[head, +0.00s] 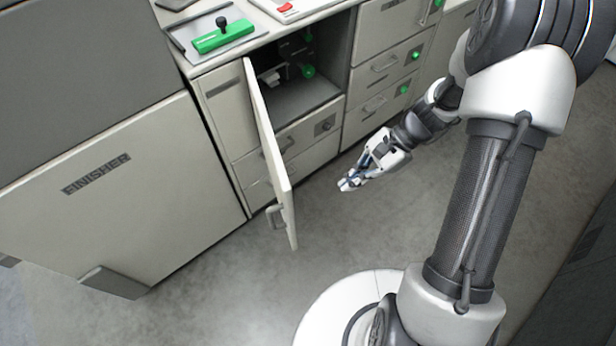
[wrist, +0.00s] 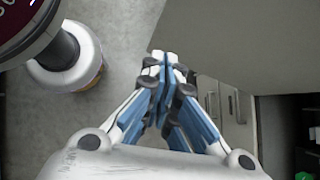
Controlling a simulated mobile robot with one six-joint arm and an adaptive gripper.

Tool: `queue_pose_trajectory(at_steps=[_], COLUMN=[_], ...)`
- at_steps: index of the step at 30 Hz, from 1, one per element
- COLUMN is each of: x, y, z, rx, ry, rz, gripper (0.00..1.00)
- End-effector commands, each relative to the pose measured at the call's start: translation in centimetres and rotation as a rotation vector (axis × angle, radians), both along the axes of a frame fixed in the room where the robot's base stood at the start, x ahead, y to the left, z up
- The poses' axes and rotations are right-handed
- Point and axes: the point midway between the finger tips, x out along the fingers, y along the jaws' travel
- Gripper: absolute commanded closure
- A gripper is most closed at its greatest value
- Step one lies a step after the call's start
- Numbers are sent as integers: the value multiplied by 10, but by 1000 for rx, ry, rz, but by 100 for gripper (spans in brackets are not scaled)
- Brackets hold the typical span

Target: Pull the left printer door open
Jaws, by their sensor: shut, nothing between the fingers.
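The left printer door (head: 272,150) stands swung well open in the head view, its edge toward the camera. Its grey handle (head: 276,216) is on the outer face near the free edge. Behind it the compartment (head: 305,98) shows dark parts and a green knob. My gripper (head: 347,185) is to the right of the door, apart from it, low over the floor. In the wrist view my gripper (wrist: 166,62) has its fingertips together with nothing between them. A plain grey panel (wrist: 235,45), likely the door, lies just beyond the fingertips; I cannot tell the gap.
The finisher cabinet (head: 110,190) stands at the left with a grey handle at its bottom. Drawers with green knobs (head: 385,70) line the right. The floor (head: 360,235) by the door is clear.

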Motion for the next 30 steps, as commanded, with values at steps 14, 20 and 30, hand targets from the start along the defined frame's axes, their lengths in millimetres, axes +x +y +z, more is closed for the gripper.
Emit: queue_pose_trajectory(at_steps=[14, 20, 30], x=[-4, -11, -21], y=[17, 47, 95], z=[-67, -99, -119], rx=[67, 67, 65], ry=[111, 111, 107], rz=[-128, -126, -125], gripper=[100, 100, 100])
